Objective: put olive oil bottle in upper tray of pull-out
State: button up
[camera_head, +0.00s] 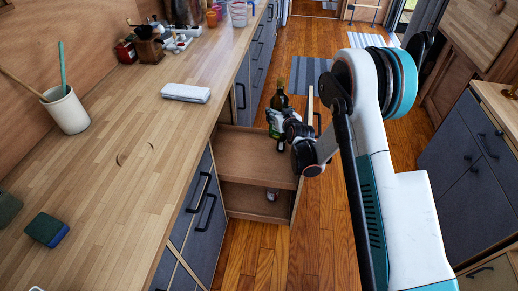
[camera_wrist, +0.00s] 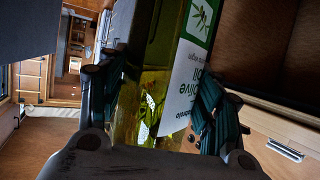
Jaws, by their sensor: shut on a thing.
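The olive oil bottle (camera_wrist: 156,100) fills the middle of the wrist view, yellow-green with a white and green label. My gripper (camera_wrist: 160,105) is shut on it, with one dark finger on each side. In the head view its green and white label (camera_head: 273,122) shows at the far end of the pull-out, beside my gripper (camera_head: 293,135). The gripper partly hides the bottle there. The upper tray (camera_head: 250,160) of the pull-out is wooden, and its near part is bare. I cannot tell whether the bottle touches the tray.
A dark bottle top (camera_head: 280,98) shows just beyond the label. A small jar (camera_head: 271,195) stands in the lower tray (camera_head: 245,203). Wooden floor is clear right of the pull-out.

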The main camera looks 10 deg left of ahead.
notch_tip(320, 180, down, 20)
jog(key=b, duration=0.6)
jog(key=shift+r, duration=0.2)
jog(key=o, duration=1.7)
jog(key=shift+f, duration=0.1)
jog(key=shift+o, duration=0.2)
jog(key=shift+s, duration=0.15)
